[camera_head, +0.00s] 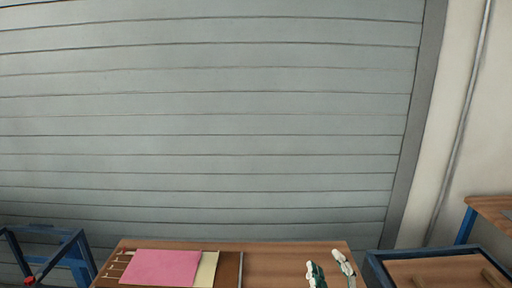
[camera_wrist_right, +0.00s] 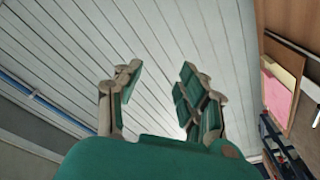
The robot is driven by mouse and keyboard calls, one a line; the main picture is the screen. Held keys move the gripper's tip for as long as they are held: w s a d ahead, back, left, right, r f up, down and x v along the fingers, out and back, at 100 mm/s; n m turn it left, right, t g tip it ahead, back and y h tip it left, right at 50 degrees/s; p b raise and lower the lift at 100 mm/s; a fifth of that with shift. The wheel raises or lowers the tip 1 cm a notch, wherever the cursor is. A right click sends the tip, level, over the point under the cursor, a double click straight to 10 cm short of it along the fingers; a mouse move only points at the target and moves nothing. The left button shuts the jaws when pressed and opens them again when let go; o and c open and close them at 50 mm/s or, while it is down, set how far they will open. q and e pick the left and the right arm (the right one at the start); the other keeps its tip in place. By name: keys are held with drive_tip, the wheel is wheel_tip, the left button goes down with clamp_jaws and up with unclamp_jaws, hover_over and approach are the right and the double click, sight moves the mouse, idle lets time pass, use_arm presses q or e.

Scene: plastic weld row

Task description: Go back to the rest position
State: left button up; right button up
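My right gripper (camera_head: 330,270) shows at the bottom edge of the head view, right of centre, in front of the wooden table (camera_head: 275,258). Its two green and pale fingers stand apart with nothing between them. In the right wrist view the gripper (camera_wrist_right: 158,88) is also open and empty, with the grey slatted shutter behind it. My left gripper does not show in either view.
A pink sheet (camera_head: 160,267) and a cream sheet (camera_head: 208,269) lie on the table's left part. A blue-edged bin (camera_head: 375,268) stands right of the table, a blue frame (camera_head: 75,245) left. The grey shutter (camera_head: 210,120) fills the background.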

drive_tip(key=s+d+f+m+g, duration=0.2)
drive_tip(key=s+f+g, duration=0.1)
drive_tip(key=s+f, duration=0.2)
drive_tip(key=s+d+f+m+g+h, duration=0.1)
drive_tip(key=s+f+g, duration=0.3)
drive_tip(key=f, duration=0.5)
drive_tip(key=s+d+f+m+g+h, duration=0.1)
drive_tip(key=s+d+f+m+g, duration=0.2)
drive_tip(key=f, duration=0.5)
drive_tip(key=shift+s+g, duration=0.6)
drive_tip(key=shift+s, duration=0.8)
drive_tip(key=s+f+m+g, duration=0.2)
drive_tip(key=s+f+g, duration=0.2)
drive_tip(key=s, duration=0.5)
wheel_tip(320, 180, down, 28)
drive_tip(key=s+g+b, duration=0.2)
drive_tip(key=s+d+f+b, duration=0.2)
drive_tip(key=s+d+f, duration=0.1)
drive_tip(key=s+f, duration=1.3)
wheel_tip(320, 180, down, 3)
drive_tip(key=shift+s+f+n+g, duration=0.1)
drive_tip(key=shift+s+n+g, duration=0.25)
drive_tip(key=shift+n+g, duration=0.05)
